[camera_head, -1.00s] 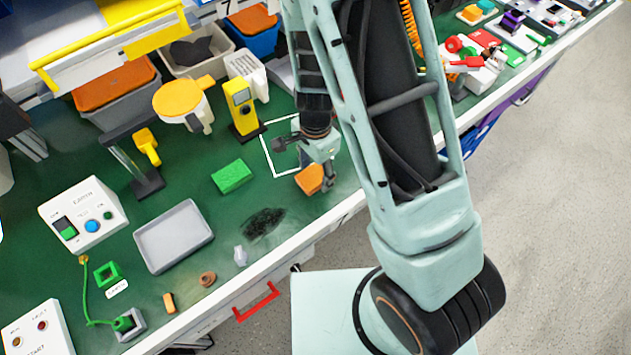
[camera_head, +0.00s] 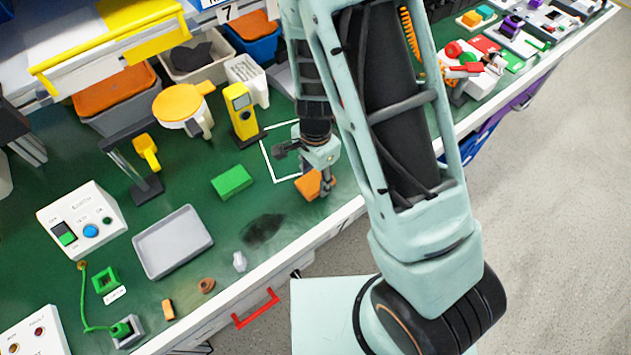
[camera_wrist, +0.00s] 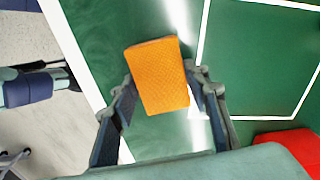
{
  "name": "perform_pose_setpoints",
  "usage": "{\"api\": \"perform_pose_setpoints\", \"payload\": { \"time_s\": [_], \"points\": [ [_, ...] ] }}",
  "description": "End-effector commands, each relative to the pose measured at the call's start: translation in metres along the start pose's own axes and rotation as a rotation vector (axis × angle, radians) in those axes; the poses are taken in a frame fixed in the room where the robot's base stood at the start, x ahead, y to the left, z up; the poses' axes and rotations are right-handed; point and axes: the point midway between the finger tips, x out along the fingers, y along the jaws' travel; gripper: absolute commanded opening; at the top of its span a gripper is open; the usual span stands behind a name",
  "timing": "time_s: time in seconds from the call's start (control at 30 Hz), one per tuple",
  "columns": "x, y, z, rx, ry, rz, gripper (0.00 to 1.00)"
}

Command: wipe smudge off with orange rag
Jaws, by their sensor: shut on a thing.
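The orange rag (camera_head: 309,184) is a small block-like piece at the right part of the green bench top, near its front edge. My gripper (camera_head: 318,186) is shut on it. In the wrist view the rag (camera_wrist: 158,78) sits between the two fingers of my gripper (camera_wrist: 163,92). I cannot tell whether the rag touches the bench. The dark smudge (camera_head: 263,229) lies on the bench to the left of the gripper, near the front edge, and looks lighter than before.
A green block (camera_head: 232,182) lies behind the smudge. A grey tray (camera_head: 172,243) is to its left, and a small whitish piece (camera_head: 239,262) is just in front-left. A yellow device (camera_head: 241,112) stands farther back. The bench between rag and smudge is clear.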

Motion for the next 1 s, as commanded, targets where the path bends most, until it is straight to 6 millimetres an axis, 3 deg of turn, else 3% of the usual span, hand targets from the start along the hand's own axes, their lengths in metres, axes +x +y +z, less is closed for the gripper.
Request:
{"api": "perform_pose_setpoints", "payload": {
  "time_s": [0.7, 1.0],
  "points": [
    [-0.057, 0.0, 0.0, 0.0, 0.0, 0.0, 0.21],
    [-0.059, 0.0, 0.0, 0.0, 0.0, 0.0, 0.21]
  ]
}}
